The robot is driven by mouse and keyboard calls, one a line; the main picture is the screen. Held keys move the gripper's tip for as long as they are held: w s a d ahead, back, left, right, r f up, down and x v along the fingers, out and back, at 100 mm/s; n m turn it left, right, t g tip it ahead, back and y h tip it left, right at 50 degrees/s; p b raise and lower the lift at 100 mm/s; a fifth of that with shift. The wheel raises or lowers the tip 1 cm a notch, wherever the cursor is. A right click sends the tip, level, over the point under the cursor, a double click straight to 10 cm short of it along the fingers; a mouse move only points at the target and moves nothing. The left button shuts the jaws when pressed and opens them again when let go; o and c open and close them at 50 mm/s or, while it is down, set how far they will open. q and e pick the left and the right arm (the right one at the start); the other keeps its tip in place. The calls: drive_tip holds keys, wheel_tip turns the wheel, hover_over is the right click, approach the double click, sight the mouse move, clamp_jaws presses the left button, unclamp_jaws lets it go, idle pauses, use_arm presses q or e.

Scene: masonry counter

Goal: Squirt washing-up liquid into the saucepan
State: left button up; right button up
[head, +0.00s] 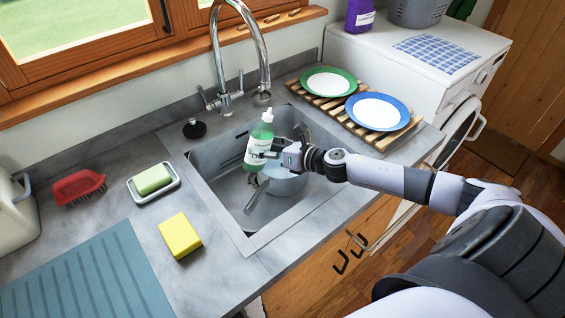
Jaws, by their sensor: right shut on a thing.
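A green bottle of washing-up liquid (260,137) with a white cap and a pale label is upright over the sink. My right gripper (275,150) comes in from the right and is shut on the bottle. The grey saucepan (286,181) sits in the sink (223,188), below and partly behind my gripper, with its handle (257,194) pointing to the lower left. The inside of the saucepan is mostly hidden. My left gripper is not in view.
A curved tap (264,60) rises behind the sink. A slatted rack (331,105) with a green-rimmed plate (329,82) and a blue-rimmed plate (378,112) stands at right. A yellow sponge (180,237), soap dish (154,184) and red brush (78,188) lie at left.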

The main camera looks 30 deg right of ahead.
sight(256, 145)
drive_tip(key=shift+w+r+m+y+b, duration=0.1)
drive_tip(key=shift+r+m+y+b, duration=0.15)
drive_tip(key=shift+m+b, duration=0.35)
wheel_tip(256, 145, down, 2)
drive_tip(key=m+b, duration=0.1)
drive_tip(key=b, duration=0.3)
drive_tip(key=shift+f+t+y, duration=0.1)
drive_tip(key=shift+t+y, duration=0.2)
drive_tip(key=shift+y, duration=0.05)
drive_tip(key=shift+f+b, duration=0.15)
drive_tip(key=shift+b, duration=0.15)
drive_tip(key=shift+r+m+p, duration=0.3)
drive_tip(key=shift+r, duration=0.2)
drive_tip(key=shift+a+r+m+t+y, duration=0.4)
drive_tip(key=shift+a+r+m+y, duration=0.1)
drive_tip(key=shift+a+r+m, duration=0.45)
drive_tip(key=shift+r+m, duration=0.25)
drive_tip(key=shift+m, duration=0.3)
drive_tip(key=shift+s+a+r+y, duration=0.2)
drive_tip(key=shift+r+y, duration=0.05)
drive_tip(key=shift+y, duration=0.05)
drive_tip(key=shift+w, duration=0.1)
drive_tip(key=shift+a+r+m, duration=0.1)
drive_tip(key=shift+m, duration=0.2)
